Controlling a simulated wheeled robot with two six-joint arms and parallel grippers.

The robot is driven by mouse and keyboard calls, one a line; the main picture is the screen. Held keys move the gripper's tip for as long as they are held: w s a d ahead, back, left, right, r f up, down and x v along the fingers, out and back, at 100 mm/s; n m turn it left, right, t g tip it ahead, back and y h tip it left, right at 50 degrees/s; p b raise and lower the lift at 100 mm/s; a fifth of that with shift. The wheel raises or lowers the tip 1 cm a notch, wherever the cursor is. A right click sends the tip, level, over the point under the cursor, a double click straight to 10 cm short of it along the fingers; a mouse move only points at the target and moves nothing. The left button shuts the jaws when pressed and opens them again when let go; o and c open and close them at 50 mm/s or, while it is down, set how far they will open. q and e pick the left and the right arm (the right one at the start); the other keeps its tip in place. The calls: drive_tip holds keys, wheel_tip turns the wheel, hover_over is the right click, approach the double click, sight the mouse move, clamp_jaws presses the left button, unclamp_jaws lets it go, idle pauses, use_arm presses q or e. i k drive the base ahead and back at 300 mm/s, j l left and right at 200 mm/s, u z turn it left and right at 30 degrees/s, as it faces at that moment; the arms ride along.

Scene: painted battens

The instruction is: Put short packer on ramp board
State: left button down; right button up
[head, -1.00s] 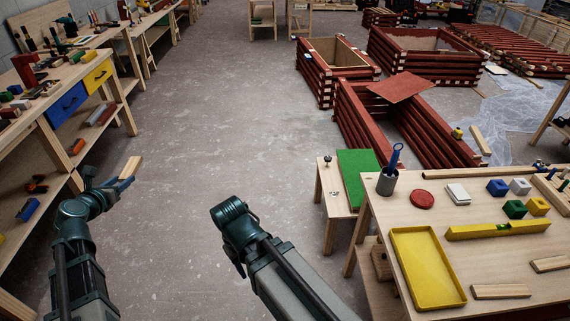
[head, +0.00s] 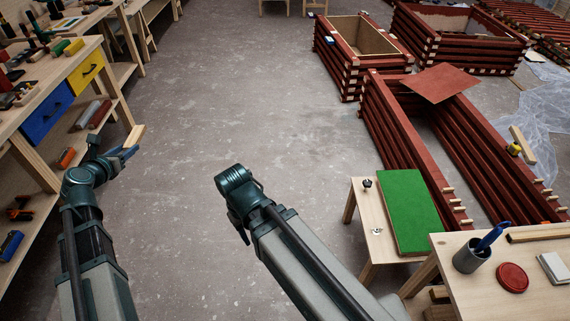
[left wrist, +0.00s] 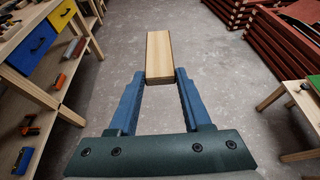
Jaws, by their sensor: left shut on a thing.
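The short packer, a pale wooden block (head: 135,135), is held between the blue fingers of my left gripper (head: 123,152), above the floor at the left. In the left wrist view the packer (left wrist: 160,54) sticks out forward between the fingertips (left wrist: 164,75), clear of any surface. A green board (head: 409,210) lies on a low wooden table at the right, far from my left gripper. I cannot tell for sure that it is the ramp board. My right arm shows in the middle, but its gripper is not visible.
Shelved benches with a blue drawer (head: 45,115) and a yellow drawer (head: 86,72) line the left. Red timber frames (head: 388,133) stand at the right, one with a red panel (head: 440,83) across it. A worktable (head: 440,250) is at lower right. The middle floor is clear.

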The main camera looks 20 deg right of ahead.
sight(412, 205)
drive_tip(key=i, duration=1)
drive_tip(key=z, duration=2.85)
